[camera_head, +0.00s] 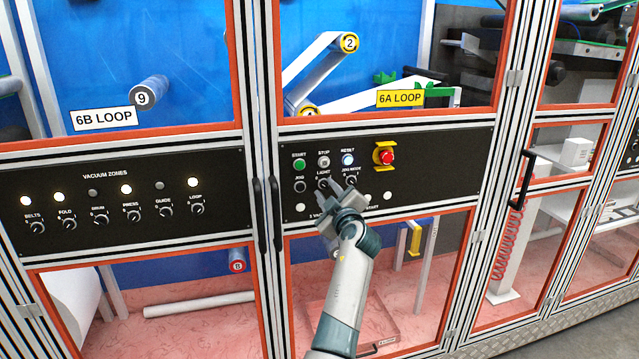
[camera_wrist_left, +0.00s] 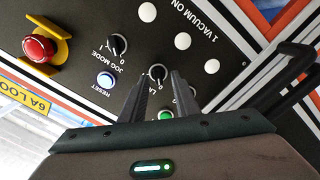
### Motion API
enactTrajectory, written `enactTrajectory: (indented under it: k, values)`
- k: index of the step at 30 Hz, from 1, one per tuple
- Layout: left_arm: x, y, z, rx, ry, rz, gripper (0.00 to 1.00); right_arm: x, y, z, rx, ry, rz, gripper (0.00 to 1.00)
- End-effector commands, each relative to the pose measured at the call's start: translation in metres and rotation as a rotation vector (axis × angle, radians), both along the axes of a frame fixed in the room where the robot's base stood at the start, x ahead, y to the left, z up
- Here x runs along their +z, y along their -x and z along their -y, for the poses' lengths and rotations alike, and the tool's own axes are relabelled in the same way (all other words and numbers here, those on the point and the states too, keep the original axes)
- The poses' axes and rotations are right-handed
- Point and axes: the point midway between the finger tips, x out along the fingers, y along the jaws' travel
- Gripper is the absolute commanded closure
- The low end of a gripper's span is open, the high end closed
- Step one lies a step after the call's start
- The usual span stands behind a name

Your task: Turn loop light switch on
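The light switch is a small black rotary knob with a white pointer, labelled LIGHT (camera_head: 323,184), on the black control panel (camera_head: 440,165) below the 6A LOOP sign. It also shows in the left wrist view (camera_wrist_left: 157,73), upside down, between my fingertips as seen from there. My left gripper (camera_head: 332,186) is in front of the panel at this knob, its fingers apart on either side of it in the left wrist view (camera_wrist_left: 159,80). I cannot tell whether the fingers touch the knob. My right gripper is in neither view.
Close to the light knob are the JOG MODE knob (camera_head: 350,180), lit RESET button (camera_head: 348,159), STOP button (camera_head: 323,162) and green START button (camera_head: 299,164). A red emergency stop (camera_head: 386,156) with a yellow guard sticks out. Black door handles (camera_head: 277,214) stand left of the panel.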

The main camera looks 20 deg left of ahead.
Motion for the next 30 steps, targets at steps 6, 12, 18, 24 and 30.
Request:
enactTrajectory:
  k: [6, 12, 18, 24, 30]
  values:
    - [-0.0002, -0.0001, 0.0032, 0.000, 0.000, 0.000, 0.72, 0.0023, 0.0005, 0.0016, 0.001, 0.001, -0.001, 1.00]
    - [-0.0005, -0.0001, 0.0031, 0.001, 0.000, -0.001, 0.72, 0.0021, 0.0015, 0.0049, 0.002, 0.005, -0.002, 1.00]
    - [-0.0003, -0.0002, 0.0028, 0.001, 0.000, -0.001, 1.00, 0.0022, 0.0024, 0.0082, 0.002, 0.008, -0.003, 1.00]
    - [-0.0003, -0.0002, 0.0026, 0.001, -0.001, -0.001, 1.00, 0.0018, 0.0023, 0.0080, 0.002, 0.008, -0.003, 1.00]
    - [-0.0008, -0.0003, 0.0025, 0.001, -0.021, -0.013, 1.00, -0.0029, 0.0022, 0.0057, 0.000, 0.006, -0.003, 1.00]
